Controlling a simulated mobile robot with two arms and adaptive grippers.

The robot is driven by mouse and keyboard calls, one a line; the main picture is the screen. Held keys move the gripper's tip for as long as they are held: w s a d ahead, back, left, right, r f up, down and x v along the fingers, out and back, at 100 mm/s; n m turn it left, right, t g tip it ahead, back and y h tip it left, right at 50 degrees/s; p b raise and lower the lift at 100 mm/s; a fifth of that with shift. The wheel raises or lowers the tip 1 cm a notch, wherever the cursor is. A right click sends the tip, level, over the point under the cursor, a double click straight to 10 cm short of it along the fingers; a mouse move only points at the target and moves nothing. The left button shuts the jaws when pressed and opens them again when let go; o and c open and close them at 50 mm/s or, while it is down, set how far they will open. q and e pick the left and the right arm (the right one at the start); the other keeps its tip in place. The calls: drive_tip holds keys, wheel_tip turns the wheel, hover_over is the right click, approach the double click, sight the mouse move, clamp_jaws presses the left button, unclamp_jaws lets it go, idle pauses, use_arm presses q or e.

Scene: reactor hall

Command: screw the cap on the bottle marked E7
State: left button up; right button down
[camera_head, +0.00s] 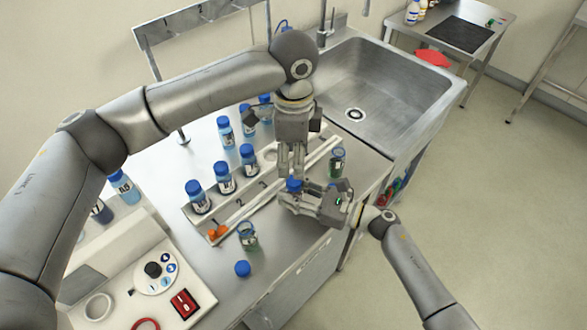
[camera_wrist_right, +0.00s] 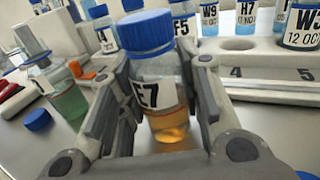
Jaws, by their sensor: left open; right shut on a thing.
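The bottle marked E7 (camera_wrist_right: 160,98) is clear, with amber liquid in the bottom. It stands upright between the fingers of my right gripper (camera_wrist_right: 162,115), which is shut on it. A blue cap (camera_wrist_right: 146,32) sits on its mouth; I cannot tell how tight it is. In the head view this cap (camera_head: 294,185) shows at my right gripper (camera_head: 305,197), and the bottle's body is mostly hidden. My left gripper (camera_head: 291,172) points straight down just over the cap, open, with its fingertips close to it. I cannot tell if they touch it.
A rack (camera_head: 180,211) with several blue-capped bottles lies left of my grippers. An uncapped bottle (camera_head: 248,241) and a loose blue cap (camera_head: 242,268) are on the bench in front. Another bottle (camera_head: 337,167) stands to the right, before the sink (camera_head: 395,85).

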use_arm(q)
drive_tip(key=shift+r, duration=2.4)
use_arm(e)
drive_tip(key=c, duration=0.9)
unclamp_jaws()
drive_tip(key=shift+c, duration=0.2)
drive_tip(key=v, duration=1.2)
